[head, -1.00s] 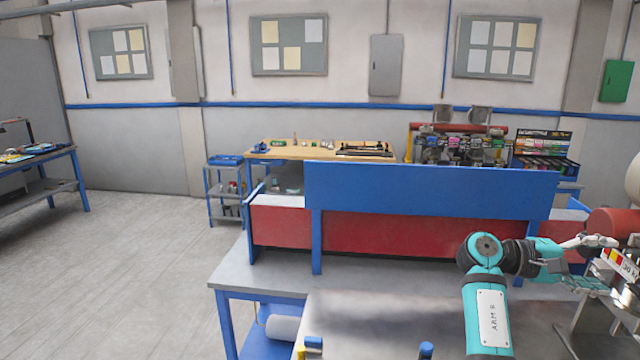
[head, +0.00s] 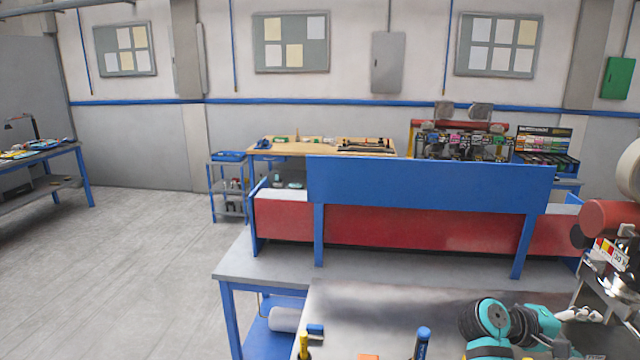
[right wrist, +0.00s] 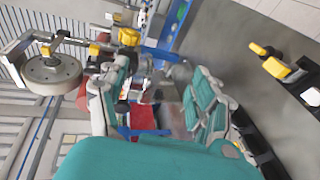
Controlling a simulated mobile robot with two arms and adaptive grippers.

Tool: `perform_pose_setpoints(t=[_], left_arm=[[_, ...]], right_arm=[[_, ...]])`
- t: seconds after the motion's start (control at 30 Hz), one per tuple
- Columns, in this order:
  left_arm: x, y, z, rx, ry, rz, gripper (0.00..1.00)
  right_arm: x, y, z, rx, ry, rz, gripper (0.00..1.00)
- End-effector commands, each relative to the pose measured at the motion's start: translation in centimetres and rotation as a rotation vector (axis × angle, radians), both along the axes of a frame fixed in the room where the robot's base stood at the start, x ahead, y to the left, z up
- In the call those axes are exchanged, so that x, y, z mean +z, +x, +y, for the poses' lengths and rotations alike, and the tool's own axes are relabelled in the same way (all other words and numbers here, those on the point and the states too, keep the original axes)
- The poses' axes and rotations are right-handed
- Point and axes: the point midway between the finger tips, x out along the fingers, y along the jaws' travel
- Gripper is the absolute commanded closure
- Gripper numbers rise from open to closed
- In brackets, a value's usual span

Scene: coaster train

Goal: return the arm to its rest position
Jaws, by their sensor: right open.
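My right arm, teal and black, is low at the bottom right of the head view, folded over the grey table. My left arm and gripper are not in either view.
A machine with a red cylinder (head: 608,222) stands close to the right gripper. A blue and red barrier (head: 425,185) runs along the back of the grey table (head: 270,262). Small tools, including a blue-capped one (head: 422,342), stand at the front edge.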

Motion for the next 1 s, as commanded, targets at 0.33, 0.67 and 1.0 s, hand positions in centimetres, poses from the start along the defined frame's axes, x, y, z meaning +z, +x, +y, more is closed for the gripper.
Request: perform_pose_setpoints(t=[0.33,0.67,1.0], left_arm=[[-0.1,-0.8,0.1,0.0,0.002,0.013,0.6],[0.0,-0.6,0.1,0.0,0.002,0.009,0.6],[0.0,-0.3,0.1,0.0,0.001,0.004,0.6]], right_arm=[[-16.4,-9.0,8.8,0.246,0.487,-0.14,0.35],[-21.9,-19.1,19.5,0.319,0.967,-0.165,0.35],[-21.9,-26.0,26.1,0.301,1.252,-0.138,0.35]])
